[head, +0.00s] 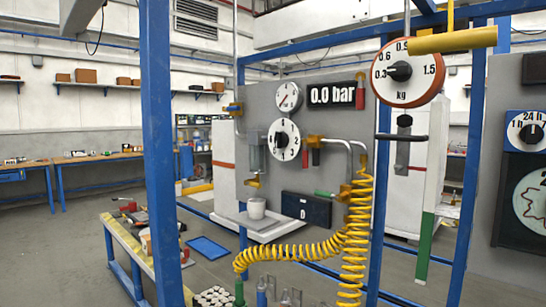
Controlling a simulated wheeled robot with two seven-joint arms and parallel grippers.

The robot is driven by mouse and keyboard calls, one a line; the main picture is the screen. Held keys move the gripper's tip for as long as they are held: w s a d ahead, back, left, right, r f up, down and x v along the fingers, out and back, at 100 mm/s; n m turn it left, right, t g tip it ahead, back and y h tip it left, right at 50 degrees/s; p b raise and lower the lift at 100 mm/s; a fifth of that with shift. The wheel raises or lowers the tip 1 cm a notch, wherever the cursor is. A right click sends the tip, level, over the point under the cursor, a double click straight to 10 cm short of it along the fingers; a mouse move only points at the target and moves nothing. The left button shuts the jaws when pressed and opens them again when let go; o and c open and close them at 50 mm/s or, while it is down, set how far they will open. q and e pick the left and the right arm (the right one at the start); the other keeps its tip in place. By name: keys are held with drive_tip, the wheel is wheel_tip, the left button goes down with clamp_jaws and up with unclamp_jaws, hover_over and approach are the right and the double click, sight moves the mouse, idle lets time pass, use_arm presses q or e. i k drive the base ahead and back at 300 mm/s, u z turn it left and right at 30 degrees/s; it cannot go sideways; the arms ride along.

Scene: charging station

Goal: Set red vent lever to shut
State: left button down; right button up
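A small red handle (316,157) hangs down from a yellow fitting at the pipe on the grey panel, right of a round white dial (284,140). Another narrow red piece (360,98) stands upright at the right end of the black display, which reads 0.0 bar. I cannot tell for sure which of the two is the vent lever. Both are small in the head view, so their exact settings are hard to read. Neither of my grippers is in view.
A coiled yellow hose (352,240) hangs before the panel. A green lever (325,194) sits at the lower pipe valve. A white cup (256,208) stands on a scale platform. A blue post (160,150) and a hanging kg dial (408,72) stand in front. Floor is clear at left.

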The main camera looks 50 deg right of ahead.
sight(305, 159)
drive_tip(key=z, duration=0.1)
drive_tip(key=i, duration=1.5)
drive_tip(key=z, duration=0.75)
